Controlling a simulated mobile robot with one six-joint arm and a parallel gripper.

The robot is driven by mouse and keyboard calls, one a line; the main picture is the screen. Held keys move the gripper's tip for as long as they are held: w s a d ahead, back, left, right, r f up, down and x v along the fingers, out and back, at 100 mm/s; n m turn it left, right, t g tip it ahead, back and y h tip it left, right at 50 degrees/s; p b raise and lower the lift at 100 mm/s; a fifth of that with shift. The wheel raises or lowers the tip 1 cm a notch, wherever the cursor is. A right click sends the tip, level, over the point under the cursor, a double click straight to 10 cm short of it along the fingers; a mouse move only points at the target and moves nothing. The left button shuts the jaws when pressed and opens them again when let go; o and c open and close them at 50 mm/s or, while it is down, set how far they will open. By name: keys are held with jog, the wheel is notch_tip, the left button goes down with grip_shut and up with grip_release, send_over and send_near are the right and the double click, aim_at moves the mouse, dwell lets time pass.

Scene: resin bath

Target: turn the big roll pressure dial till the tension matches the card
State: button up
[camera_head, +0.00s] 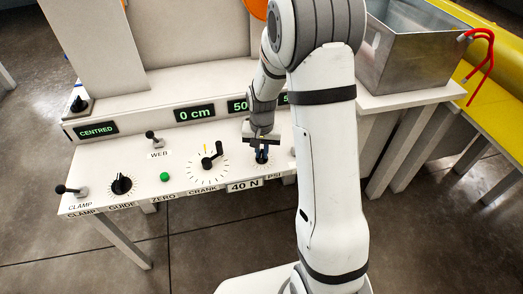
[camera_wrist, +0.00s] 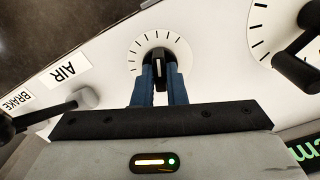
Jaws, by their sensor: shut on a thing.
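The pressure dial is a black knob (camera_wrist: 158,69) on a round white scale with black tick marks, seen in the wrist view. My gripper (camera_wrist: 158,82), with blue fingers, is shut on the knob, one finger on each side. It also shows in the head view (camera_head: 261,154), pointing down at the dial. The card (camera_head: 243,185) on the panel's front edge reads 40 N. A display (camera_head: 238,106) starting with 50 is partly hidden by my arm.
The panel also holds a crank (camera_head: 212,155), a green zero button (camera_head: 164,177), a guide knob (camera_head: 122,184) and clamp and web levers. Other displays read CENTRED (camera_head: 97,130) and 0 cm (camera_head: 195,114). A metal bath (camera_head: 415,55) stands right. A lever (camera_wrist: 85,98) is near my gripper.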

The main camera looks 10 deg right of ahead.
aim_at(262, 153)
jog(key=shift+n, duration=0.4)
grip_shut()
jog(key=n, duration=0.3)
jog(key=shift+n, duration=2)
jog(key=o, duration=0.7)
grip_release()
jog(key=shift+r+p, duration=0.75)
jog(key=shift+r, duration=3.2)
